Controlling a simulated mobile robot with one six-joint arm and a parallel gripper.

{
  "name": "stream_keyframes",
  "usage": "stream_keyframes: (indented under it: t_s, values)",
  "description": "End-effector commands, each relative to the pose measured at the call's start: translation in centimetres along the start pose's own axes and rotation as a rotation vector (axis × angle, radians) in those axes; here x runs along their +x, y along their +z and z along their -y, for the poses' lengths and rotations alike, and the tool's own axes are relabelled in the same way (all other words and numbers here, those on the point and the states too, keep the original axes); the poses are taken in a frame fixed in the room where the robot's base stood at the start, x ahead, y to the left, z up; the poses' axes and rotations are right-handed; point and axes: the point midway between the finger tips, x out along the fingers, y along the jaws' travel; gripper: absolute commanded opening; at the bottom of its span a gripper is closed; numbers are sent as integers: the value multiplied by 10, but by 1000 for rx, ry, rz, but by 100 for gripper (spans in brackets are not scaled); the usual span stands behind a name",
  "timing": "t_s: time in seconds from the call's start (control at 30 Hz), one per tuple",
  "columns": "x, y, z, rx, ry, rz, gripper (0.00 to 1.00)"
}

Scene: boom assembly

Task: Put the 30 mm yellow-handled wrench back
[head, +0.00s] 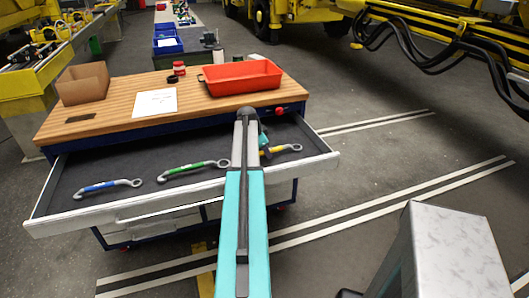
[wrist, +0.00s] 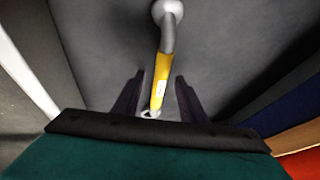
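The yellow-handled wrench (head: 281,150) lies in the right part of the open drawer (head: 75,219), partly hidden behind my arm in the head view. In the wrist view its yellow handle (wrist: 161,76) runs up to a grey shank and a round grey head. My gripper (wrist: 157,98) is open over the wrench, one dark finger on each side of the handle with a gap on both sides. In the head view my gripper (head: 264,143) is low over the drawer and mostly hidden by my arm. The size marking on the handle is too small to read.
A green-handled wrench (head: 194,169) and a blue-handled wrench (head: 108,186) lie farther left in the drawer. The wooden bench top (head: 110,117) above holds a red tray (head: 241,77), a cardboard box (head: 83,84) and a white sheet (head: 155,102). The drawer walls stand around my gripper.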

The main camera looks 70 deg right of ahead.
Motion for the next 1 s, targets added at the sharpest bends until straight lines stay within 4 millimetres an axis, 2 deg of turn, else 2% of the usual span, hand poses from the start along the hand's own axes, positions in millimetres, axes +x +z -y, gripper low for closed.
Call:
stream_keyframes:
  t_s: [0.27, 1.0]
  values:
    - [-17, 0, 0, 0, -2, -1, 38]
    - [-110, 0, -1, 0, -2, -1, 38]
